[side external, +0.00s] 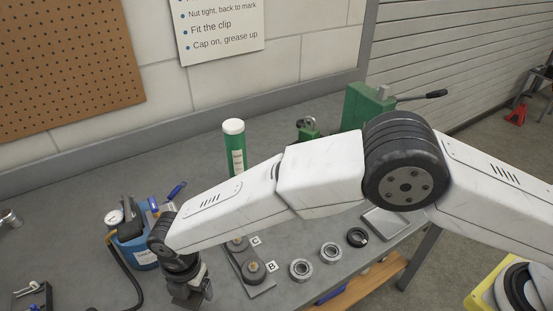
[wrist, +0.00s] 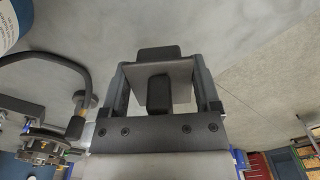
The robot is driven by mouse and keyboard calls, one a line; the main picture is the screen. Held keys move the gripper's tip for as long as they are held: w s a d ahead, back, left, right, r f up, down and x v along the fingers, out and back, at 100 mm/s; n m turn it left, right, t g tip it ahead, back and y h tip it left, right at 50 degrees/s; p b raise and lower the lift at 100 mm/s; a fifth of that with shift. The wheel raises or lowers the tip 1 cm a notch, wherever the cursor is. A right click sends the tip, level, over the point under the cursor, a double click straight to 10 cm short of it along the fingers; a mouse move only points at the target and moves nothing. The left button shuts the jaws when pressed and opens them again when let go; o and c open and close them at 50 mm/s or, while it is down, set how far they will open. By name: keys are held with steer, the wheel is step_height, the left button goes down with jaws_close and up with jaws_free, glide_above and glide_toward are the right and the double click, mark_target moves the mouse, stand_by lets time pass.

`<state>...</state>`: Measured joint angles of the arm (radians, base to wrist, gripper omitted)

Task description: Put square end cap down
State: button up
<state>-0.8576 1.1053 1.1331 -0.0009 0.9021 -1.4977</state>
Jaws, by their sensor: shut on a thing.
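My gripper (wrist: 160,76) is shut on the square end cap (wrist: 180,83), whose grey squarish face shows between the dark gripper parts in the wrist view. Dark blocks cover its middle and far edge, so its full outline is hidden. In the side external view my gripper (side external: 187,287) points down low over the grey bench, near the bottom edge of the picture. The cap cannot be made out clearly there, and whether it touches the bench cannot be told.
A plate with posts (side external: 254,271) lies just right of my gripper, with bearing rings (side external: 301,270) beyond it. A blue pot with a gauge (side external: 144,257) and hose stands close on the left. A green tube (side external: 234,150) stands behind my arm. Bench at far left is mostly clear.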

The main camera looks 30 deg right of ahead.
mark_target(194, 296)
steer(key=shift+w+a+f, duration=0.1)
steer(key=shift+f, duration=1.65)
steer(key=shift+f, duration=0.15)
steer(key=o, duration=1.1)
step_height(194, 296, up, 12)
steer(key=shift+r, duration=0.15)
